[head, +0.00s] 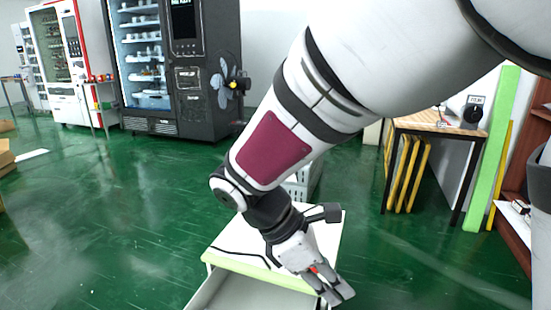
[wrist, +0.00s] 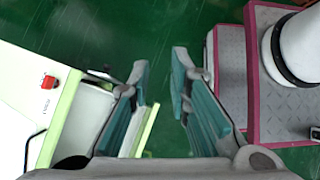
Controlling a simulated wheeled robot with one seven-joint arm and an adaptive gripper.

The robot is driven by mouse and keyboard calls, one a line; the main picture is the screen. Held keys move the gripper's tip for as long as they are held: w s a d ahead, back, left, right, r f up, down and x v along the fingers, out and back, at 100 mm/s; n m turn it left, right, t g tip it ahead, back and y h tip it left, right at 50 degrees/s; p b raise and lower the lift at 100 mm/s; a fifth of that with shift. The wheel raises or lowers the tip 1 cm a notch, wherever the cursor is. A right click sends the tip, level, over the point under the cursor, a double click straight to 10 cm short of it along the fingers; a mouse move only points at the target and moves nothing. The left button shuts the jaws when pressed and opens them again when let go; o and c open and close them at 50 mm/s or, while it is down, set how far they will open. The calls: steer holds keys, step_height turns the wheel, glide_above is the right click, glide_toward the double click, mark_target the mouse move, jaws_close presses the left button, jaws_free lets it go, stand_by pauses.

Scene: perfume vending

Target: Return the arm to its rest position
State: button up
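My arm comes down from the upper right in the head view. My gripper (head: 335,290) is low in the picture, in front of the right side of a white cabinet top (head: 228,240). In the wrist view my gripper (wrist: 160,78) has its two teal-padded fingers apart, with only green floor between them. It holds nothing. The cabinet (wrist: 22,75) is on the left there, with a red part on it. My base with magenta edging is on the right.
The cabinet has an open drawer (head: 250,292) at its front, partly hidden by my gripper. A dark vending machine (head: 205,90) stands at the back left. A wooden-topped table (head: 430,122) and a green panel (head: 490,150) are on the right.

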steer(key=s+d+r+m+g+y, duration=0.1)
steer(key=s+d+r+m+y, duration=0.4)
steer(key=s+d+m, duration=0.4)
steer(key=s+r+m+t+y, duration=0.1)
steer(key=s+m+t+y, duration=0.1)
steer(key=s+m, duration=0.95)
step_height(320, 180, up, 32)
steer(key=s+n+t+p, duration=0.1)
steer(key=n+t+p, duration=0.1)
steer(key=p, duration=2.8)
steer(key=shift+s+d+t, duration=0.15)
steer(key=shift+d+t, duration=0.25)
steer(key=shift+t, duration=0.5)
